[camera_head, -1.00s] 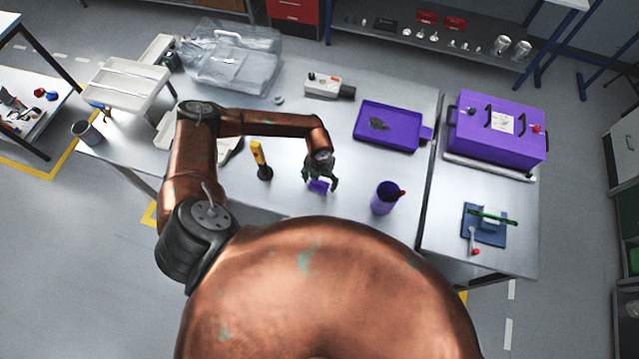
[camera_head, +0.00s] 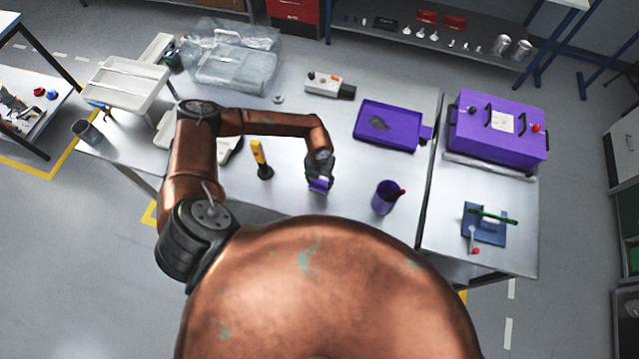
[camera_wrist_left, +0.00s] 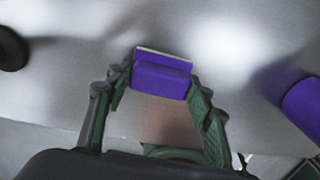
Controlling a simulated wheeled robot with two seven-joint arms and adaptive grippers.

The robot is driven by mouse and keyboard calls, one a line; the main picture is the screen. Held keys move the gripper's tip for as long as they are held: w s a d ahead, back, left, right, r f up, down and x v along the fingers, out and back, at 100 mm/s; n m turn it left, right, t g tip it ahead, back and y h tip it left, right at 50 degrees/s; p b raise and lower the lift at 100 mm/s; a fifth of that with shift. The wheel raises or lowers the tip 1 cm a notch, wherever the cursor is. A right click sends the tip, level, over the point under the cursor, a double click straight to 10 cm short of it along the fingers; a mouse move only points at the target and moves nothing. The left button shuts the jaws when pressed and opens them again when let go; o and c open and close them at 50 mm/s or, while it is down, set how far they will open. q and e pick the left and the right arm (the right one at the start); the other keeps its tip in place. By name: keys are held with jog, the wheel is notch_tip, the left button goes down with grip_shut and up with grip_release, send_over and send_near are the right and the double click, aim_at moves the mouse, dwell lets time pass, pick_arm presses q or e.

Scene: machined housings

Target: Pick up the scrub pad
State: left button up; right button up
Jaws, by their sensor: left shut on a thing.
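The scrub pad (camera_head: 318,186) is a small purple block near the front of the metal table. In the left wrist view the scrub pad (camera_wrist_left: 162,78) shows a pale strip along its far edge. My left gripper (camera_head: 319,178) is shut on it, with one finger at each end of the pad. The wrist view shows both fingers of the left gripper (camera_wrist_left: 162,88) against its sides. I cannot tell whether the pad touches the table. My right gripper is not in view.
A purple cup (camera_head: 384,198) with a red-tipped item stands right of the gripper. A yellow-handled tool (camera_head: 259,158) stands upright to its left. A purple tray (camera_head: 388,127) lies farther back. The table (camera_head: 300,130) behind the gripper is mostly clear.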

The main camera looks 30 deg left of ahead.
pick_arm(q)
jog(key=shift+r+b, duration=0.4)
jog(key=shift+r, duration=0.2)
jog(key=s+d+r+b, duration=0.4)
jog(key=s+d+r, duration=0.4)
jog(key=s+r, duration=0.3)
jog(key=shift+d+r+b, duration=0.25)
jog(key=shift+r+b, duration=0.1)
jog(key=shift+r, duration=0.05)
jog(key=shift+s, duration=0.1)
